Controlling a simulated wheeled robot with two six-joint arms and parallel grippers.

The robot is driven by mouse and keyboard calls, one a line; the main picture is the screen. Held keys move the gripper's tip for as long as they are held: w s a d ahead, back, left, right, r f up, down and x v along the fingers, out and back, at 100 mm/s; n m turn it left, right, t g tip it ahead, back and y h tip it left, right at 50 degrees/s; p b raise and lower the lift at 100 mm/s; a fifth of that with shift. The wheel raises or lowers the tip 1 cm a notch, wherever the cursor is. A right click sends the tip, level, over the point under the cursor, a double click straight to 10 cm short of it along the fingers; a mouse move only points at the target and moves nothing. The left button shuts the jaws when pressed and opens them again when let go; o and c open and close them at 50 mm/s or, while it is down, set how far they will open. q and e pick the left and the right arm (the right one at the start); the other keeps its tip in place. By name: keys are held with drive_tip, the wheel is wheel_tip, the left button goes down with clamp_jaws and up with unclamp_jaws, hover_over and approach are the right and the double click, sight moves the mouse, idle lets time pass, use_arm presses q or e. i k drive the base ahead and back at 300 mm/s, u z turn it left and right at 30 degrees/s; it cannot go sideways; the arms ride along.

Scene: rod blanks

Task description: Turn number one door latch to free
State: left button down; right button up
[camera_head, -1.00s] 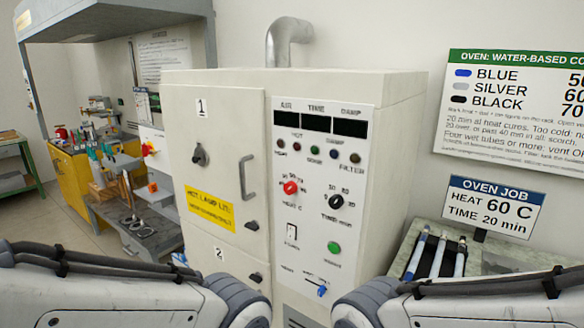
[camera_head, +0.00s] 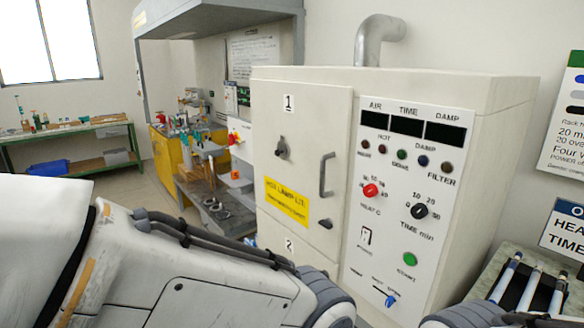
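The number one door (camera_head: 301,160) is the upper door of the cream oven cabinet, marked with a "1" label. It looks closed. Its dark latch knob (camera_head: 281,149) sits on the left part of the door, with its lever close to upright. A grey bar handle (camera_head: 327,175) is on the door's right side. My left arm crosses the lower left and middle of the view, below the door and in front of the cabinet's lower part. Part of my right arm shows at the bottom right. Neither gripper's fingers show.
The oven's control panel (camera_head: 408,200) with knobs and buttons is right of the door. A rack with rods (camera_head: 528,285) stands at the lower right. A green bench (camera_head: 75,135) and a yellow cabinet (camera_head: 168,165) stand at the left. A grey pipe (camera_head: 376,40) rises behind the oven.

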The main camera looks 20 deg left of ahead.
sight(327, 224)
drive_tip(key=z, duration=0.5)
drive_tip(key=k, duration=1.1)
drive_tip(key=u, duration=0.7)
drive_tip(key=i, duration=1.15)
